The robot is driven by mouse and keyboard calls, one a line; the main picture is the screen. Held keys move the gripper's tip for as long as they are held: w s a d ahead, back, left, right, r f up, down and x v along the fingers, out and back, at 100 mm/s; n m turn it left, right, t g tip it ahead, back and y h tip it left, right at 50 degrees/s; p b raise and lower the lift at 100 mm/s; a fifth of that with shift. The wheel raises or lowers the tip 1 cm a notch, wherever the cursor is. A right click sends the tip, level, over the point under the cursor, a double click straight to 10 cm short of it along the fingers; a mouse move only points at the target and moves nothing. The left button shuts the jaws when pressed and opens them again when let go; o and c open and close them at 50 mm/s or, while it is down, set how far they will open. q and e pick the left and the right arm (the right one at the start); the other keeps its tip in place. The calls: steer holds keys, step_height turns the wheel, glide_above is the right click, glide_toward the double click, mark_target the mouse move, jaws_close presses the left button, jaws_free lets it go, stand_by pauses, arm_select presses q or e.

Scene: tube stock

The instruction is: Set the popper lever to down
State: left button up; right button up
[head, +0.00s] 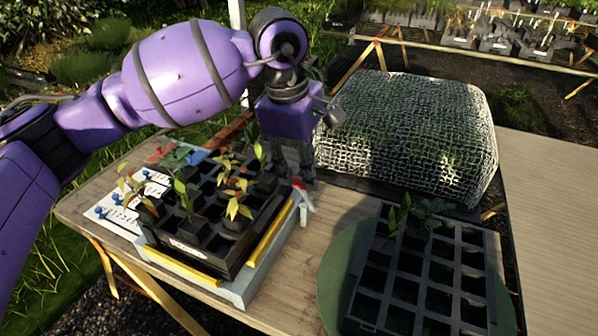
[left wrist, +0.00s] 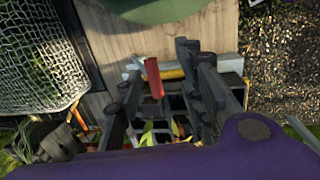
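The popper (head: 262,287) is a pale frame with yellow bars on the wooden table, under a black cell tray (head: 188,255) with several seedlings. Its lever has a red handle (head: 301,184) at the popper's right back corner, just beside my left gripper (head: 294,174). In the left wrist view the red handle (left wrist: 153,78) lies between the two spread fingers of the left gripper (left wrist: 163,76), near the left finger. The gripper is open; whether a finger touches the handle I cannot tell. The lever's exact tilt is partly hidden. My right gripper is not in view.
A second black tray (head: 398,295) with a few seedlings lies on a round green mat (head: 336,270) at right. A mesh-covered block (head: 410,125) stands behind. White cards with blue pegs (head: 124,216) lie left of the popper. The table between popper and mat is clear.

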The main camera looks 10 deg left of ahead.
mark_target(298, 181)
arm_select(q)
steer(key=shift+t+y, duration=0.3)
steer(key=shift+y, duration=0.2)
steer(key=w+f, duration=0.1)
steer(key=w+a+f, duration=0.1)
steer(key=f, duration=0.1)
steer(key=w+f, duration=0.1)
steer(key=f, duration=0.1)
steer(key=shift+a+f, duration=0.2)
steer(key=shift+f, duration=0.05)
jaws_close()
